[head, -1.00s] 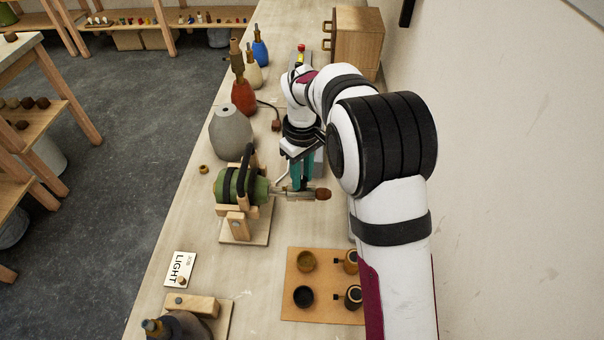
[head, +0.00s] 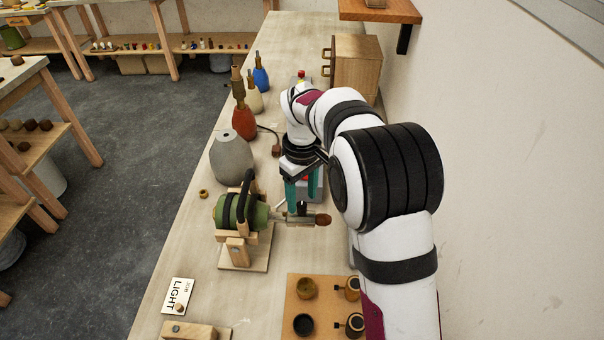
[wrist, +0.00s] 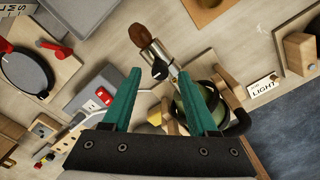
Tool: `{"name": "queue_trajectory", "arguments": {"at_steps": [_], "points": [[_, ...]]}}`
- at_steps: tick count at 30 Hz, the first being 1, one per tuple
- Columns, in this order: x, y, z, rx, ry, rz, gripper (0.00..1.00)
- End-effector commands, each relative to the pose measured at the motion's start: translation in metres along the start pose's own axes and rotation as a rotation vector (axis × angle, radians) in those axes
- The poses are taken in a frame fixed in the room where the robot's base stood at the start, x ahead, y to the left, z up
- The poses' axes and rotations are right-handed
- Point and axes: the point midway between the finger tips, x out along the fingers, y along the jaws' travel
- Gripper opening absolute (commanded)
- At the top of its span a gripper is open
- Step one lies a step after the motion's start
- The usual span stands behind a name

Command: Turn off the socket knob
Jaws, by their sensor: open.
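The green lamp body (head: 226,211) lies on its side in a wooden cradle (head: 236,250). Its metal socket (head: 290,218) points right and ends in a brown piece (head: 323,219). A small black knob (head: 302,208) stands up from the socket; the wrist view also shows this knob (wrist: 160,71). My gripper (head: 302,203) is above the socket, with its teal fingers spread. In the wrist view my gripper (wrist: 160,80) is open and empty, the knob lying ahead between the fingertips. I cannot tell the knob's on or off position.
A grey vase (head: 231,157) and a red bottle (head: 244,122) stand behind the lamp. A board with round cups (head: 292,298) lies in front. The LIGHT card (head: 178,294) is at front left. A power strip with a red switch (wrist: 104,96) lies beside my gripper.

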Motion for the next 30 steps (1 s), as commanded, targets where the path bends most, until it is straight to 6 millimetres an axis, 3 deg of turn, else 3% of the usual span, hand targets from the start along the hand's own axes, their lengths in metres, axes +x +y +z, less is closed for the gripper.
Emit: {"name": "queue_trajectory", "arguments": {"at_steps": [6, 12, 18, 30], "points": [[-0.071, 0.001, -0.001, 0.000, 0.007, 0.004, 0.59], [-0.120, 0.001, -0.001, 0.000, 0.004, 0.003, 0.59], [-0.138, 0.000, 0.000, 0.001, 0.002, 0.000, 0.59], [-0.138, 0.000, 0.001, 0.003, 0.001, -0.001, 0.59]]}}
